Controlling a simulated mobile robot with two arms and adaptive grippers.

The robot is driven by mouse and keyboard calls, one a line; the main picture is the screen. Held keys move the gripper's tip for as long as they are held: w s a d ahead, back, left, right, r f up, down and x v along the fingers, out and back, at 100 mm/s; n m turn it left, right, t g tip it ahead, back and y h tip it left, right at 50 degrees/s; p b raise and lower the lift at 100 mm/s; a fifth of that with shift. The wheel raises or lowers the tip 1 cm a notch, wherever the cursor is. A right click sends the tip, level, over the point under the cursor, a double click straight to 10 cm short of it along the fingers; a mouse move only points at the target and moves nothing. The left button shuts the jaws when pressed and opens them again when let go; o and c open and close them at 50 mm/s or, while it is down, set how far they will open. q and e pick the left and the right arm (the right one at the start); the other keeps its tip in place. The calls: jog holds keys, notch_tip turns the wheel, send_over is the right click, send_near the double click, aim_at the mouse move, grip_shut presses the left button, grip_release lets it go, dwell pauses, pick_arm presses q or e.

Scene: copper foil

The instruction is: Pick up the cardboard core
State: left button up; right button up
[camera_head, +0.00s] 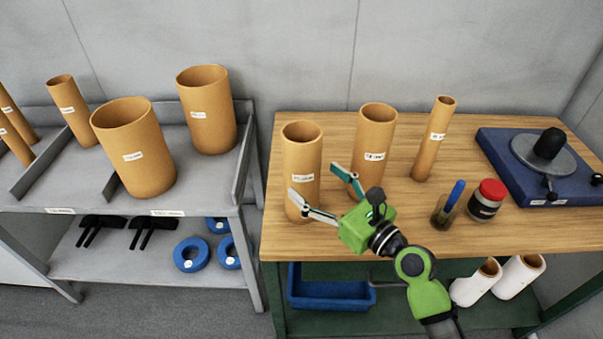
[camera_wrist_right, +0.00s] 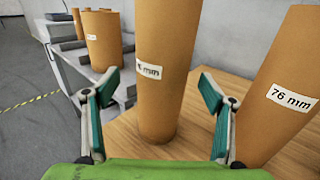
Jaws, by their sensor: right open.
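Three tan cardboard cores stand upright on the wooden table. The left core (camera_head: 302,150) is in front of my right gripper (camera_head: 314,181). That gripper is open and empty, with its two fingers spread towards the core. In the right wrist view the core (camera_wrist_right: 163,100) stands between and beyond the open fingers (camera_wrist_right: 158,84), and its label is partly readable as "mm". The middle core (camera_head: 376,128) stands close to the right; it shows in the wrist view with a "76 mm" label (camera_wrist_right: 285,60). A thin core (camera_head: 430,155) stands farther right. My left gripper is not in view.
A grey rack (camera_head: 222,190) at the left holds several more cores. A blue bin (camera_head: 330,292) sits below.

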aim_at(301, 164)
jog(key=x, duration=0.2)
jog(key=r+p+x, duration=0.1)
jog(key=x, duration=0.2)
jog(key=shift+w+r, duration=0.1)
jog(key=shift+w, duration=0.3)
jog(key=shift+w+a, duration=0.25)
jog(key=shift+c, duration=0.2)
jog(key=c, duration=1.3)
